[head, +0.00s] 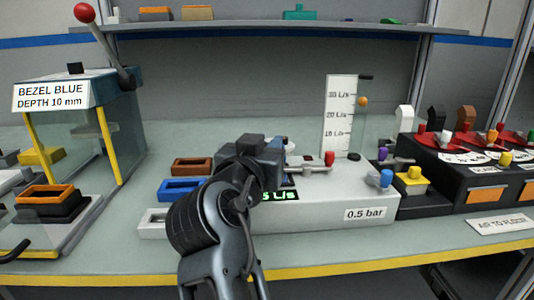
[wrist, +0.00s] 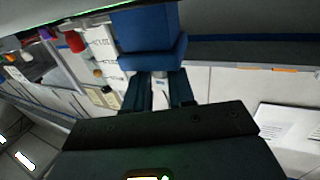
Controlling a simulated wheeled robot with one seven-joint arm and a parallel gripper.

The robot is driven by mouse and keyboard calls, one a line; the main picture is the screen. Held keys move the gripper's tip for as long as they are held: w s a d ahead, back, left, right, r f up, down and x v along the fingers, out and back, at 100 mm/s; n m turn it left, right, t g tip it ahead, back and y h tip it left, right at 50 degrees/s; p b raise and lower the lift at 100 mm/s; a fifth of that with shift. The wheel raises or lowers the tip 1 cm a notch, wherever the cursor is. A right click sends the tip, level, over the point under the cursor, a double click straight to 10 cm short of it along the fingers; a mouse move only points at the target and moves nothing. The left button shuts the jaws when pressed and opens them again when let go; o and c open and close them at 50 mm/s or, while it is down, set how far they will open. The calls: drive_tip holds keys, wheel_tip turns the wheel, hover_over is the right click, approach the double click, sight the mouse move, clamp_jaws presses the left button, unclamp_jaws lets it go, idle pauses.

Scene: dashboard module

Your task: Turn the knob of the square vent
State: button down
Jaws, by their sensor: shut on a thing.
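My gripper (head: 268,158) is over the left part of the white flow bench (head: 318,205) in the head view. Its wrist and arm cover what it holds there. In the wrist view the two fingers of my gripper (wrist: 158,92) are shut on a small pale piece (wrist: 160,92), which looks like a knob. A blue block-shaped part (wrist: 150,30) lies right beyond the fingertips. I cannot tell for sure whether it is the square vent, as its face is not visible. The green readout on the bench is partly covered by my arm.
A scale (head: 340,112) with an orange ball (head: 363,101) stands behind the bench. A red-tipped lever (head: 329,158) is just right of my gripper. Brown (head: 192,167) and blue (head: 183,192) frames lie to the left. A lever press (head: 80,125) stands far left.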

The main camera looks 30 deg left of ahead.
drive_tip(key=shift+a+m+h+b, duration=0.1)
drive_tip(key=shift+m+h+b, duration=0.4)
drive_tip(key=shift+h+b, duration=0.5)
idle(2.8)
drive_tip(key=c, duration=0.9)
unclamp_jaws()
drive_tip(key=shift+c, duration=0.2)
drive_tip(key=s, duration=0.7)
drive_tip(key=shift+s+d, duration=0.15)
drive_tip(key=shift+d, duration=0.25)
drive_tip(key=shift+s, duration=0.25)
drive_tip(key=shift+d+r, duration=0.1)
